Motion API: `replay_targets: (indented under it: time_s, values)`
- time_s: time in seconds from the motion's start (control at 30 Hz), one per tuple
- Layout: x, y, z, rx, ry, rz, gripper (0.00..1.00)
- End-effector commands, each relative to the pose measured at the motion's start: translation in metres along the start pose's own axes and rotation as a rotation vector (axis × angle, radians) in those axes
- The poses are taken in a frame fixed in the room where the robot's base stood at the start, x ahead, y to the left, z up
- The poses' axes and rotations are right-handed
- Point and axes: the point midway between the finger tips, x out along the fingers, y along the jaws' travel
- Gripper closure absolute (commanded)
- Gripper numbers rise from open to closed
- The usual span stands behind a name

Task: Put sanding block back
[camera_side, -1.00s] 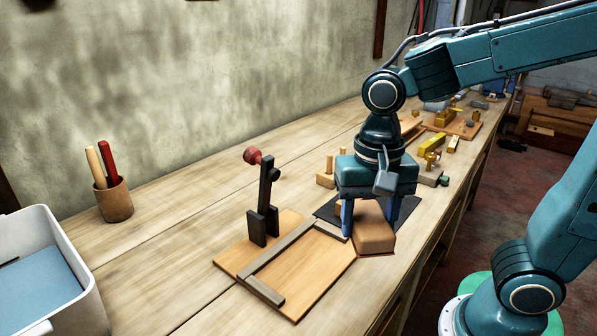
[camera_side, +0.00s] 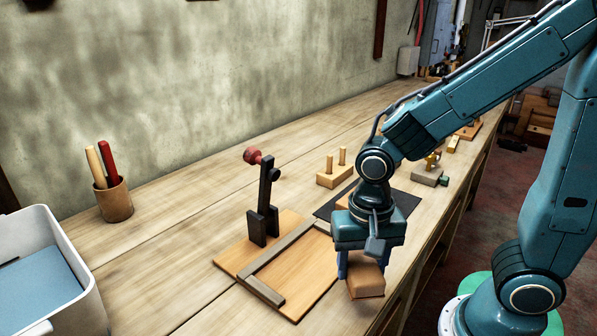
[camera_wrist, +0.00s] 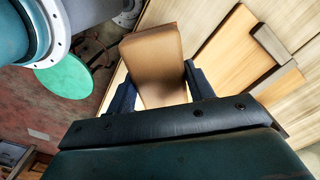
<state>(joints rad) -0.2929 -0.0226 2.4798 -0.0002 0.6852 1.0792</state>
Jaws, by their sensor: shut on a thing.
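The sanding block, a brown block (camera_side: 366,278), is held between the fingers of my gripper (camera_side: 362,270) at the near right of the bench, beside the right edge of the wooden board. In the wrist view the block (camera_wrist: 155,62) sits between both fingers of my gripper (camera_wrist: 160,85). A dark flat sheet (camera_side: 329,207) lies on the bench behind my gripper and is partly hidden by it. I cannot tell how high the block is above the bench.
The wooden board (camera_side: 301,276) carries grey strips and an upright dark clamp post (camera_side: 264,196) with a red knob. A peg block (camera_side: 336,178) stands behind. A pen cup (camera_side: 115,200) and a white bin (camera_side: 84,308) are at the left.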

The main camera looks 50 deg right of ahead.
Motion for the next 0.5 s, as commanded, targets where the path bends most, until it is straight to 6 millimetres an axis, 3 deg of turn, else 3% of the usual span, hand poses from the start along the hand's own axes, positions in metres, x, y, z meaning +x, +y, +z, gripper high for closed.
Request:
replay_targets:
  time_s: [0.3,0.5]
  values:
    - [0.028,0.000,0.000,0.000,-0.001,0.002,0.69]
    - [0.031,0.000,0.000,0.000,0.000,0.000,0.69]
